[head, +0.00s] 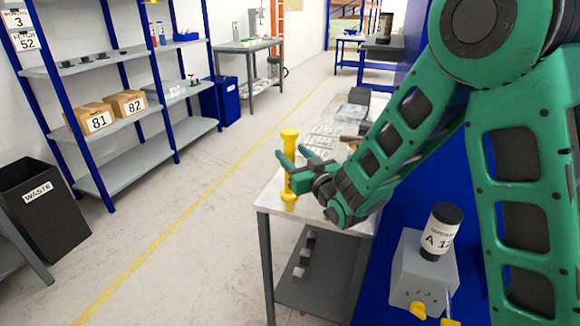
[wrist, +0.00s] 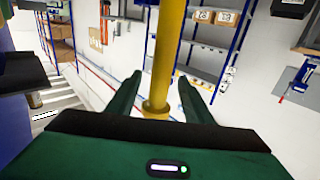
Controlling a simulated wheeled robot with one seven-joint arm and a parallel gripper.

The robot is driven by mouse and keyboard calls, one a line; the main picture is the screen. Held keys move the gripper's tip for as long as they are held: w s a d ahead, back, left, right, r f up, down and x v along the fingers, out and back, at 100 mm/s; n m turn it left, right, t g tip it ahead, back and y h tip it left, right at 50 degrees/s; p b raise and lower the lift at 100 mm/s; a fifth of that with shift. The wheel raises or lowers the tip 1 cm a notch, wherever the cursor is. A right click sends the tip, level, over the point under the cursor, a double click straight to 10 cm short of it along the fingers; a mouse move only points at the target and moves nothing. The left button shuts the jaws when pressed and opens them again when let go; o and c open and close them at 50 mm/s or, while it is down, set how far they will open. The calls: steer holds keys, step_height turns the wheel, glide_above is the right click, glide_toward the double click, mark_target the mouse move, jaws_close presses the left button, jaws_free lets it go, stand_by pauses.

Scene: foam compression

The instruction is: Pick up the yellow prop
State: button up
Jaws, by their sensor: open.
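The yellow prop (head: 289,138) is a tall, slim post with wider ends. It stands upright near the left edge of the pale-topped table (head: 270,197) in the head view. My gripper (head: 294,158) is open, and its green fingers reach to the prop at about mid-height, hiding part of it. In the wrist view the prop (wrist: 168,45) runs between the two spread fingers of my gripper (wrist: 160,77), with visible gaps on both sides. A yellow collar (wrist: 155,109) shows close to the palm. I cannot tell whether either finger touches it.
A grey device (head: 407,270) with a dark-capped labelled container (head: 441,232) stands at the right, below my arm. Flat items (head: 322,135) and a dark box (head: 359,96) lie farther back on the table. The floor to the left is clear up to the shelves (head: 140,125) and waste bin (head: 45,215).

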steer(key=x, duration=0.6)
steer(key=shift+r, duration=0.35)
steer(key=shift+c, duration=0.6)
jaws_close()
stand_by(0.5)
steer(key=shift+w, duration=0.1)
